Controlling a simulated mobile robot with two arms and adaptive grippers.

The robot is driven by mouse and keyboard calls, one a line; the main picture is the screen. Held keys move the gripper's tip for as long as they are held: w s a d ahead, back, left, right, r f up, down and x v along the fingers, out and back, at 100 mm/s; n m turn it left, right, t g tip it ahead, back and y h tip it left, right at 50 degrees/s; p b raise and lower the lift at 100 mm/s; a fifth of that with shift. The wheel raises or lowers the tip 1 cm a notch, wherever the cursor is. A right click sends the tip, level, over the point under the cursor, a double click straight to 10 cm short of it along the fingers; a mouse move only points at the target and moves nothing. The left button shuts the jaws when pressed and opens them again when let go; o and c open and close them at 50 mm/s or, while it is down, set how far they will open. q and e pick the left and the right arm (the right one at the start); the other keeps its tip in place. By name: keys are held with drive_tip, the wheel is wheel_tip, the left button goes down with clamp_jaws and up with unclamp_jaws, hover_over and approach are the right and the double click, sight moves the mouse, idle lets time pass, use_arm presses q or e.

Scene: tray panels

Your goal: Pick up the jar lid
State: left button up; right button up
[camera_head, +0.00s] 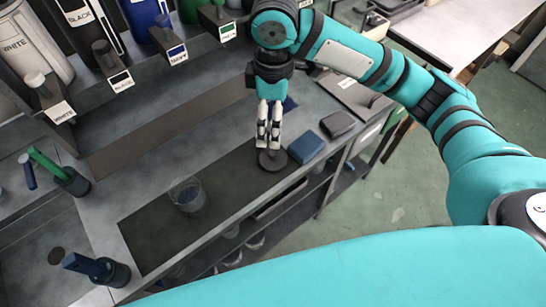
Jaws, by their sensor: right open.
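The jar lid (272,160) is a dark round disc lying on the dark mat (145,237) near the counter's front edge. My right gripper (269,143) points down right over the lid, its pale fingers open. The fingertips overlap the lid's far part in the picture; I cannot tell whether they touch it. A clear glass jar (188,196) with an open top stands on the mat to the left of the lid. My left gripper is out of view.
A blue box (305,147) and a dark case (338,124) lie close to the right of the lid. Dispensers labelled white (25,45) and black stand along the back shelf. A blue-handled tool (88,265) is at the lower left. The mat between jar and lid is clear.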

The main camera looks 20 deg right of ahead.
sight(273, 153)
drive_tip(key=f, duration=0.3)
drive_tip(key=f+p, duration=0.1)
drive_tip(key=f, duration=0.7)
drive_tip(key=shift+w+d+f, duration=0.1)
drive_tip(key=shift+w+d, duration=0.05)
drive_tip(key=shift+d, duration=0.1)
drive_tip(key=f, duration=0.1)
drive_tip(key=f+p, duration=0.1)
drive_tip(key=f, duration=0.2)
drive_tip(key=shift+w+f+p, duration=0.3)
drive_tip(key=shift+p, duration=0.05)
drive_tip(key=shift+f, duration=0.5)
drive_tip(key=c, duration=1.1)
